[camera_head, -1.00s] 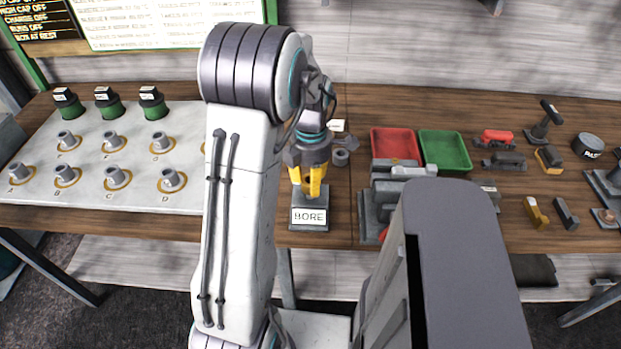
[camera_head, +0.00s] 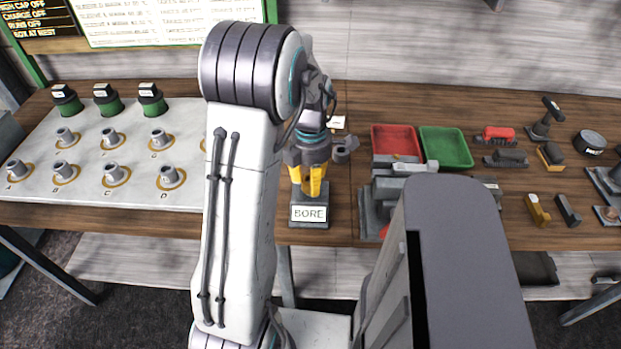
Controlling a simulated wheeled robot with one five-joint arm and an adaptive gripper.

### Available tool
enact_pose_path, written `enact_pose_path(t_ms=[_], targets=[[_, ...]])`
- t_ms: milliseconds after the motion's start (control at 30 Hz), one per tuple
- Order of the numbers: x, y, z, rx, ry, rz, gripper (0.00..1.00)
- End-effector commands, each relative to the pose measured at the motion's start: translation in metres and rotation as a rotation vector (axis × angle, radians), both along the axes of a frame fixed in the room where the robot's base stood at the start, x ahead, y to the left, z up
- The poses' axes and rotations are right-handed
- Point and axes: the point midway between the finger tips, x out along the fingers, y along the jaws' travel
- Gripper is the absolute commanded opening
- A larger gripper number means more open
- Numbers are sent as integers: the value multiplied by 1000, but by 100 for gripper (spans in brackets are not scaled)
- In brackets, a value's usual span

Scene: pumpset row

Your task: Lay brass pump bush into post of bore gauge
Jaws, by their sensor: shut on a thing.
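The bore gauge (camera_head: 309,214) is a dark block with a white BORE label, near the front edge of the bench. My gripper (camera_head: 312,188) points down over it, its yellow fingers close together just above or at the block's top. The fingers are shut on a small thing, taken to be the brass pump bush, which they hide. The gauge's post is hidden behind the fingers too, so I cannot tell whether the bush touches it.
A pale board (camera_head: 120,140) with several grey bushes in brass rings lies left. Red (camera_head: 396,141) and green (camera_head: 446,148) trays stand right, behind a grey fixture (camera_head: 386,195). Several small tools and blocks lie farther right. My arm hides part of the bench.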

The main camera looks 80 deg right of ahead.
Motion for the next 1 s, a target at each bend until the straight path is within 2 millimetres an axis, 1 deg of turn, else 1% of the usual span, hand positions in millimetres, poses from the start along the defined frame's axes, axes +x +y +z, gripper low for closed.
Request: enact_pose_path(t_ms=[633, 967, 1000], targets=[[0, 0, -20, 0, 0, 0, 3], [0, 0, -19, -1, 0, 0, 3], [0, 0, -19, -1, 0, 0, 43]])
